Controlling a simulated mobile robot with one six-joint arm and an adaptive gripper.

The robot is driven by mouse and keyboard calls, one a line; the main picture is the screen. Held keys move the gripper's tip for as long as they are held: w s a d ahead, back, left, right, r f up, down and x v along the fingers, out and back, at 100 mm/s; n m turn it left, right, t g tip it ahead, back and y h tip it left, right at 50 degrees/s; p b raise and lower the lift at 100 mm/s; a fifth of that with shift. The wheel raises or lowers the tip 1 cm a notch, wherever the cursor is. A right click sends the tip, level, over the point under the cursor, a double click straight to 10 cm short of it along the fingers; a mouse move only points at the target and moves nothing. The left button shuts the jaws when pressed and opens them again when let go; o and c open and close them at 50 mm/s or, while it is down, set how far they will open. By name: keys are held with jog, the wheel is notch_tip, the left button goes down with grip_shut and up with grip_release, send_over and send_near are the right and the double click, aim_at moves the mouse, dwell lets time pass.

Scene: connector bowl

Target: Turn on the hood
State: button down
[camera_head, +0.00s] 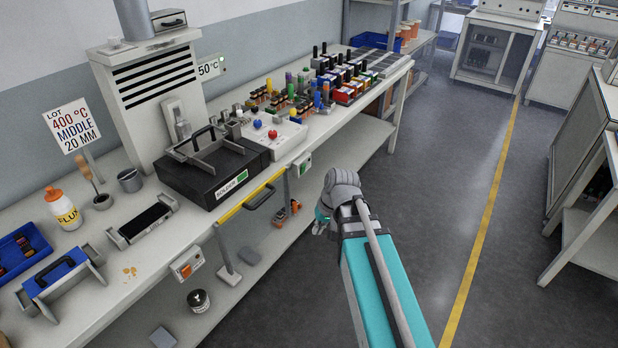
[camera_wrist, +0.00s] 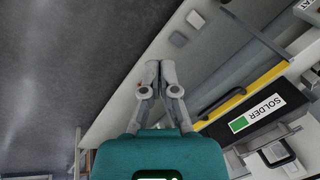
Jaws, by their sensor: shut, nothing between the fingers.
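The hood (camera_head: 150,80) is a white louvred box with a pipe on top, standing at the back of the bench behind the black solder pot (camera_head: 212,168). A small switch box with an orange button (camera_head: 186,265) is on the bench's front edge. Another box with a green button (camera_head: 301,164) is further right on that edge. I cannot tell which one belongs to the hood. My gripper (camera_head: 320,226) hangs in front of the bench, over the aisle, apart from both boxes. In the wrist view my gripper (camera_wrist: 160,66) is shut and empty, with the solder pot's label (camera_wrist: 258,112) to its right.
A yellow-edged front panel with a black handle (camera_head: 262,197) is below the solder pot. A flux bottle (camera_head: 63,208), a black tray (camera_head: 145,222) and connector parts crowd the bench (camera_head: 105,285). The grey floor (camera_head: 440,190) to the right is clear.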

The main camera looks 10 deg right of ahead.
jog(key=w+a+f+m+t+y+b, duration=0.1)
jog(key=w+f+t+y+b, duration=0.1)
jog(key=w+f+y+b, duration=0.35)
jog(key=m+t+y+b, duration=0.65)
jog(key=t+b, duration=0.45)
jog(key=b, duration=1.6)
send_near(304, 167)
jog(key=s+d+h, duration=0.1)
jog(key=s+d, duration=0.3)
jog(key=shift+s+f+m, duration=0.3)
jog(key=shift+f+m, duration=0.05)
jog(key=shift+m, duration=0.1)
jog(key=shift+w, duration=0.1)
jog(key=p+x, duration=0.2)
jog(key=x, duration=1.1)
jog(key=shift+r, duration=0.2)
jog(key=shift+w+a+p, duration=0.2)
jog(key=shift+w+p, duration=0.05)
jog(key=shift+p, duration=0.05)
